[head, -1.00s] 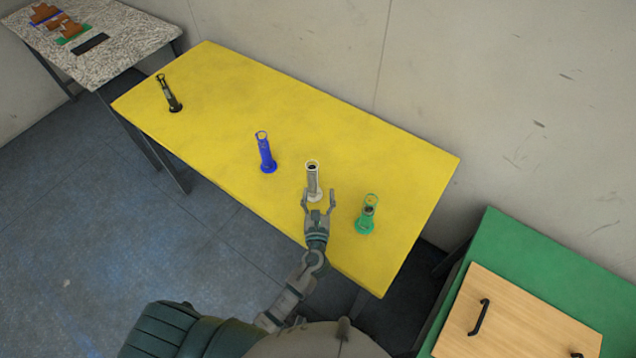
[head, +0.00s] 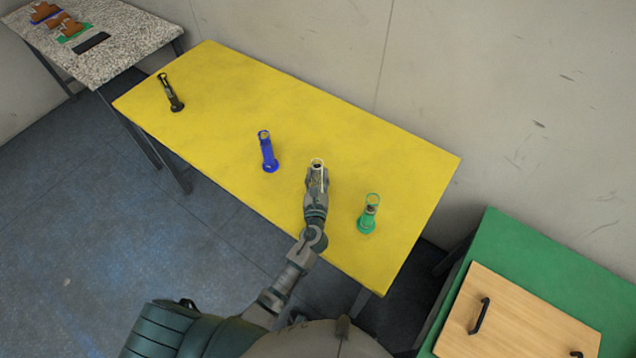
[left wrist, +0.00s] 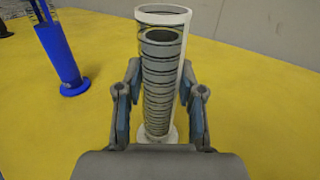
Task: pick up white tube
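The white tube (head: 318,165) stands upright on the yellow table, with its lower part hidden behind my gripper in the head view. In the left wrist view the white tube (left wrist: 160,75) shows nearly whole, with a grey ribbed inside and a round base. My left gripper (head: 318,184) is at the tube. In the left wrist view the left gripper's fingers (left wrist: 160,97) are open, one on each side of the tube, with the tube between them. Small gaps seem to remain beside the tube. My right gripper is not in view.
A blue tube (head: 267,152) stands left of the white one and a green tube (head: 369,214) right of it. A black tube (head: 170,92) stands at the far left of the yellow table (head: 290,110). The table behind the white tube is clear.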

